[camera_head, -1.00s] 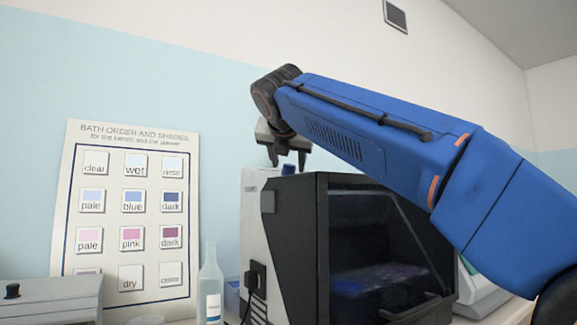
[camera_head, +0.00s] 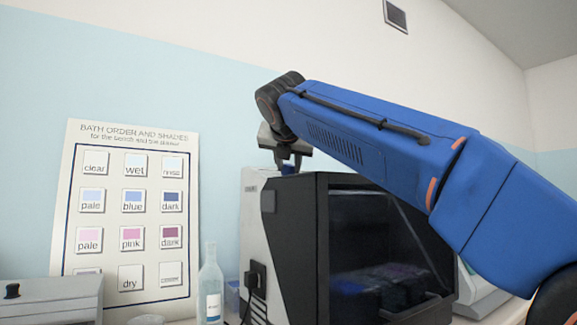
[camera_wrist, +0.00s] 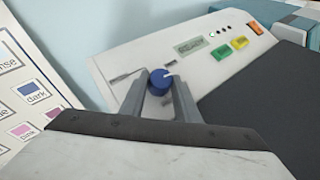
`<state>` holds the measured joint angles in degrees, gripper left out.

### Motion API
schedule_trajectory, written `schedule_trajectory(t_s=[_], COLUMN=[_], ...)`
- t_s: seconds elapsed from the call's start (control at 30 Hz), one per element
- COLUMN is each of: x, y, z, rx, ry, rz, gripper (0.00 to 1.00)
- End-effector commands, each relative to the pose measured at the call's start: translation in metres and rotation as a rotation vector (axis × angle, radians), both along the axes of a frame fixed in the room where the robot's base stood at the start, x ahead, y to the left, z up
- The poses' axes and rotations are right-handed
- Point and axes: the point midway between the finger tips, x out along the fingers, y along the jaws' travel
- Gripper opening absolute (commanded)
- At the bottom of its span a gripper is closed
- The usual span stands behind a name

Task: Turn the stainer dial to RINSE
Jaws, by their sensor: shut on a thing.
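The stainer (camera_head: 385,225) is a dark-fronted box with a window, with a light grey side and a sloped light panel on top. The wrist view shows that panel (camera_wrist: 120,66) with a round blue dial (camera_wrist: 160,80) that has a pale pointer mark. My gripper (camera_wrist: 160,92) has one finger on each side of the dial and is shut on it. In the head view my gripper (camera_head: 288,163) points down behind the top edge of the stainer, and the dial is hidden there. The dial's labels are too small to read.
The panel also bears a small display (camera_wrist: 190,46), a green button (camera_wrist: 221,52), a yellow button (camera_wrist: 240,42) and an orange switch (camera_wrist: 255,28). A bath-order poster (camera_head: 110,220) leans on the wall at left. A clear bottle (camera_head: 211,285) stands before the stainer's left side.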

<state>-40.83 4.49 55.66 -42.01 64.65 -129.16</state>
Motion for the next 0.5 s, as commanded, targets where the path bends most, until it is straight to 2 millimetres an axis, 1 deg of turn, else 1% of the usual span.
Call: schedule_trajectory(t_s=[0.17,0.5], x=[-0.0006,0.0002], y=[-0.0036,-0.0070], z=[-0.0001,-0.0014], rx=[-0.024,-0.090], ry=[-0.017,-0.060], rz=[0.073,0.272], gripper=[0.07,0.07])
